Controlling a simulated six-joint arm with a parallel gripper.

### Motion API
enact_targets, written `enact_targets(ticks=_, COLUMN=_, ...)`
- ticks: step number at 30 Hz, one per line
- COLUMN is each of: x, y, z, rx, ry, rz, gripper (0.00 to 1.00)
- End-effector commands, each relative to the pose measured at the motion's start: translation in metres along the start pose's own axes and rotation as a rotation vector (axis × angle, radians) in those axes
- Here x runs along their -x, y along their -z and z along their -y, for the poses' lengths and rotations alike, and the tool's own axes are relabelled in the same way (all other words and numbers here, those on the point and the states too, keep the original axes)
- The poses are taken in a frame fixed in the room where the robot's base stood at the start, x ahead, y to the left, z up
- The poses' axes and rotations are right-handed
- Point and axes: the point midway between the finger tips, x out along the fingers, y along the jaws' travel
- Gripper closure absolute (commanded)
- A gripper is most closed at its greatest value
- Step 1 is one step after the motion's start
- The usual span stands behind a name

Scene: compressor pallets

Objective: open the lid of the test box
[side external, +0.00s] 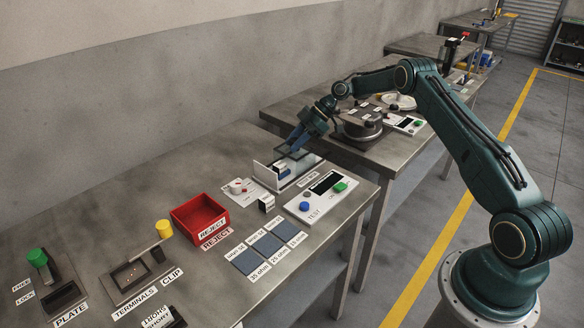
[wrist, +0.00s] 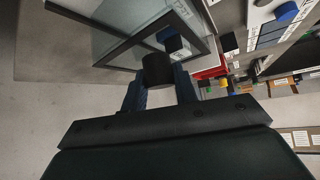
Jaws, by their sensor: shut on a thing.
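The test box (side external: 264,173) stands on the near bench, with a pale wall and a dark-framed glass lid (side external: 318,154). In the wrist view the lid (wrist: 136,17) shows as a clear pane in a dark frame, at a slant to the camera. My gripper (side external: 292,146) is at the lid's far edge. In the wrist view my gripper (wrist: 160,84) has its two blue fingers on either side of a dark round knob (wrist: 157,68) at the lid frame, shut on it. My fingers hide part of the lid in the side view, so its exact angle is unclear.
A test panel (side external: 318,200) with blue and green buttons stands right in front of the box. A red reject bin (side external: 199,218) and grey-blue pads (side external: 265,243) lie nearer. Another bench with a round fixture (side external: 358,130) stands behind my gripper.

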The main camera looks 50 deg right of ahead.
Motion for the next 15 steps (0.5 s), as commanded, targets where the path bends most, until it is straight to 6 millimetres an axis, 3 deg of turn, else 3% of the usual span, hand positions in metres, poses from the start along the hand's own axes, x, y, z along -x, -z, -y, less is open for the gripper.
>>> enact_targets(ticks=6, x=0.013, y=-0.010, z=-0.010, rx=0.004, ry=-0.012, rz=0.000, gripper=1.00)
enact_targets(ticks=15, x=0.015, y=-0.012, z=-0.011, rx=0.004, ry=-0.010, rz=0.002, gripper=1.00)
